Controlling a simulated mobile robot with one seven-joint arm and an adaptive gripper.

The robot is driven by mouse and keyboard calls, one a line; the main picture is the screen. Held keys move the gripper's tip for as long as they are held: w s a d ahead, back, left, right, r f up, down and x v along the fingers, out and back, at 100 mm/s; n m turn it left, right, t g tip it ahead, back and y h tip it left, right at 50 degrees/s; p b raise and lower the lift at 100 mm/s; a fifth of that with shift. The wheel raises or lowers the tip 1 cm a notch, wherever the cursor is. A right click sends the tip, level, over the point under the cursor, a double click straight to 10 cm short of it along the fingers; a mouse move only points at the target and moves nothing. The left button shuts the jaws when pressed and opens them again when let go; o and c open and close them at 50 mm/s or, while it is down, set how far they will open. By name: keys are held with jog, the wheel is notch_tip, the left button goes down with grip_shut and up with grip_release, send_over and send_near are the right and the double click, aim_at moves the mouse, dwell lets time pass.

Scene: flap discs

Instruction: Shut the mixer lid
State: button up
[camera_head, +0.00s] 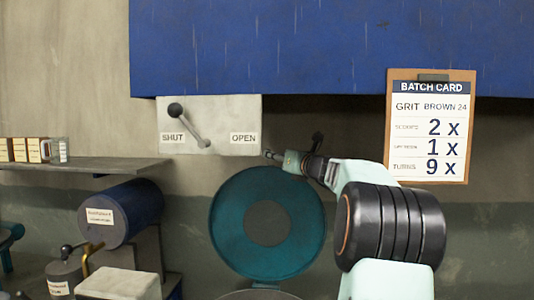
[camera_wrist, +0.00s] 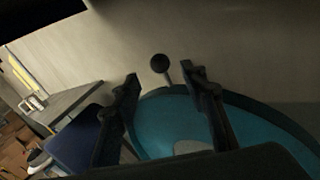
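The mixer lid (camera_head: 232,230) is a round teal disc with a grey centre, standing raised behind the rim of the mixer drum (camera_head: 258,295). My gripper (camera_head: 272,156) is at the lid's upper edge in the head view. In the wrist view my gripper (camera_wrist: 162,80) is open, with dark fingers spread over the teal lid (camera_wrist: 165,115). A black ball knob (camera_wrist: 160,63) on a short stem shows between the fingertips, at the lid's edge. Nothing is held. Whether the fingers touch the lid is hard to tell.
A wall panel marked SHUT and OPEN carries a black-knobbed lever (camera_head: 175,110), its knob towards SHUT. A batch card (camera_head: 430,125) hangs at right, below a blue overhang (camera_head: 330,45). A dark blue drum (camera_head: 135,212) and a shelf (camera_head: 75,164) stand at left.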

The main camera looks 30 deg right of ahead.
jog(key=w+p, duration=0.1)
jog(key=w, duration=0.4)
jog(key=w+p, duration=0.1)
jog(key=w, duration=0.1)
jog(key=shift+w+d+p, duration=0.25)
jog(key=shift+p, duration=0.05)
grip_shut()
